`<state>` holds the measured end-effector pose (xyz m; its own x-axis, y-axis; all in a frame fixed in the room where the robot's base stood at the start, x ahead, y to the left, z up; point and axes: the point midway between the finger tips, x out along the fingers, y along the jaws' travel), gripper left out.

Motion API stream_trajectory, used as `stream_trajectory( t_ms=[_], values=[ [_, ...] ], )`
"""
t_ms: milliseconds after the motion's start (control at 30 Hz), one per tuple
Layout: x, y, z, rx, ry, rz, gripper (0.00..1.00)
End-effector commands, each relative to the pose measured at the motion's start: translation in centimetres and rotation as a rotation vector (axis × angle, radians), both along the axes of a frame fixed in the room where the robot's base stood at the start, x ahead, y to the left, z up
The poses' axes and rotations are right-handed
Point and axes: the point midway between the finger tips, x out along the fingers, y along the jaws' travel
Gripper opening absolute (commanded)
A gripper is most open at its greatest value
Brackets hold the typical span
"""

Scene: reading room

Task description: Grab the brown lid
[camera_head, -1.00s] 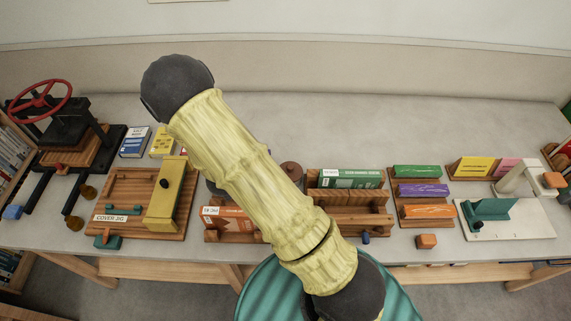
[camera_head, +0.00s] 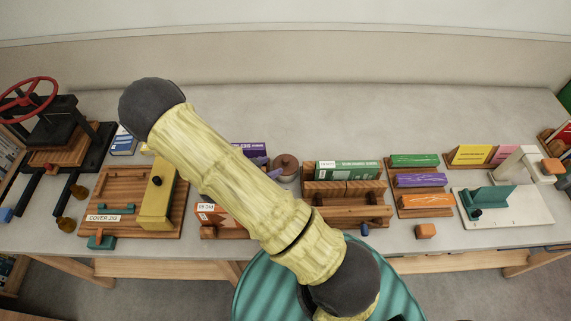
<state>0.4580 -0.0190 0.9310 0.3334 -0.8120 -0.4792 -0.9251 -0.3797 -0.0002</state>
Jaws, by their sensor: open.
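The brown lid (camera_head: 286,163) is round with a small knob and sits on a pale grey pot (camera_head: 289,180) near the middle of the table. My gripper (camera_head: 267,167) shows only as two small purplish fingertips past the edge of my yellow arm. They are apart, just left of the lid, with the lower one close to its left edge. Whether it touches the lid I cannot tell. The rest of the gripper is hidden behind the arm.
A wooden rack (camera_head: 345,205) with a green book (camera_head: 347,170) stands just right of the pot. A purple book (camera_head: 250,149) lies behind on the left, and an orange book (camera_head: 218,218) is in front left. The back of the table is clear.

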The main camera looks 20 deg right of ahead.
Motion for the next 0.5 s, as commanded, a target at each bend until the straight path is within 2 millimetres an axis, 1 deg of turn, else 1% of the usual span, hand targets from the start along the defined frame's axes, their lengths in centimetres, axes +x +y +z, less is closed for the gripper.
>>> stream_trajectory(
  t_ms=[200,500],
  values=[
    [0.6,-1.6,-0.9,-0.001,0.002,-0.002,0.47],
    [0.8,-1.8,-1.1,0.0,0.0,0.0,0.47]
  ],
)
